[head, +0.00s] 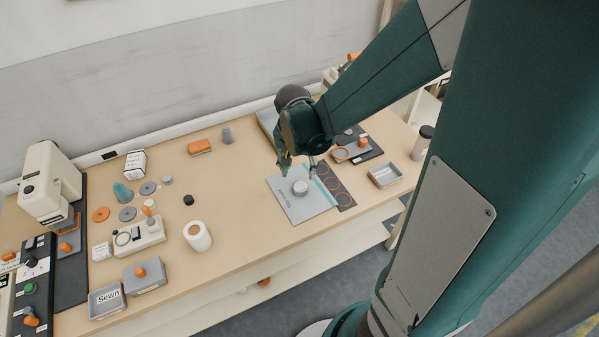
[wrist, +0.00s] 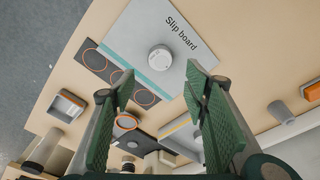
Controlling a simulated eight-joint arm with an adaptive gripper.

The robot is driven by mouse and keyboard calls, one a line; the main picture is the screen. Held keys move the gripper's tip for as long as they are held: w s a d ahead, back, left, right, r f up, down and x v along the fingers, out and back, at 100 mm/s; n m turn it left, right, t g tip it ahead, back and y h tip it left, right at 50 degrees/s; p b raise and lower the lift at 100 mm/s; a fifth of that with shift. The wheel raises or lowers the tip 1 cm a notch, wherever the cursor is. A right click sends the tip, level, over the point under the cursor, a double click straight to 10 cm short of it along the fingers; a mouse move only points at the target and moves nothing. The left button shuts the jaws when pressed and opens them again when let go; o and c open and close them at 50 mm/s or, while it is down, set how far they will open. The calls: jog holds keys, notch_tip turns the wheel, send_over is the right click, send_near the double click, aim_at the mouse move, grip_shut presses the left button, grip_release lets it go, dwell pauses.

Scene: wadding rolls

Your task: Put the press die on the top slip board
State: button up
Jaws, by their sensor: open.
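A short round grey piece, which looks like the press die (head: 300,187), stands on the slip board (head: 284,201). In the wrist view the piece (wrist: 160,58) sits near the middle of the grey board (wrist: 130,35), beside its teal stripe and printed "Slip board" lettering. My gripper (head: 299,169) is above the board and close to the piece. In the wrist view my gripper (wrist: 160,82) is open, with its two green fingers wide apart and nothing between them. I cannot tell how many boards are stacked.
A dark strip with orange rings (head: 347,202) lies beside the board. A grey tray (head: 384,175) is to the right.

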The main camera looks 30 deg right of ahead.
jog(key=shift+r, duration=0.8)
jog(key=shift+s+a+r, duration=0.1)
jog(key=shift+r, duration=0.05)
jog(key=s+a+r+n+t, duration=0.3)
jog(key=s+r, duration=0.3)
jog(key=r, duration=0.3)
jog(key=s+a+r+n+t+y, duration=0.1)
jog(key=s+a+r+n+t, duration=0.2)
jog(key=s+r+n, duration=0.3)
jog(key=shift+s+a+r, duration=0.35)
jog(key=shift+a+r, duration=0.4)
jog(key=shift+r, duration=0.85)
